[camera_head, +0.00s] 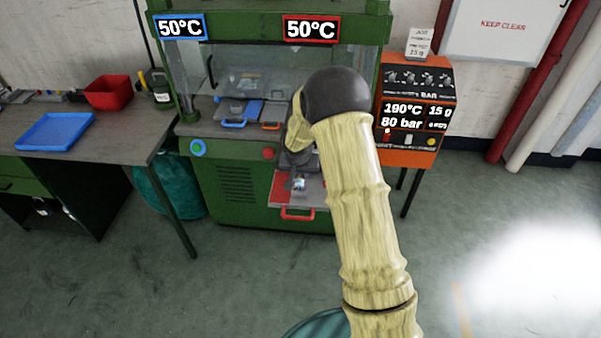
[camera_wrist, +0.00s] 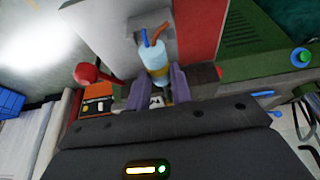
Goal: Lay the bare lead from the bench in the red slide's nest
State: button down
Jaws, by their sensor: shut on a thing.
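My gripper (camera_wrist: 157,78) is shut on the bare lead (camera_wrist: 153,58), with a purple finger on each side. The lead has a pale blue body with an orange and a blue wire end pointing away from my gripper. In the wrist view the wire ends lie over the grey nest block (camera_wrist: 140,24) on the red slide (camera_wrist: 197,25); I cannot tell whether they touch it. In the head view the red slide (camera_head: 282,190) is pulled out at the press front, and the lead (camera_head: 299,184) shows small above it. My arm hides part of the slide.
The green press (camera_head: 235,180) stands behind, with a blue slide handle (camera_head: 234,124) further in. An orange control unit (camera_head: 408,158) stands at the right. The bench (camera_head: 90,140) at the left carries a blue tray (camera_head: 55,131) and a red bin (camera_head: 108,93).

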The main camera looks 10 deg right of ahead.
jog(key=shift+f, duration=0.45)
jog(key=c, duration=1.2)
grip_release()
jog(key=shift+o, duration=0.2)
jog(key=b+v, duration=0.1)
jog(key=v, duration=1.6)
jog(key=shift+r, duration=0.25)
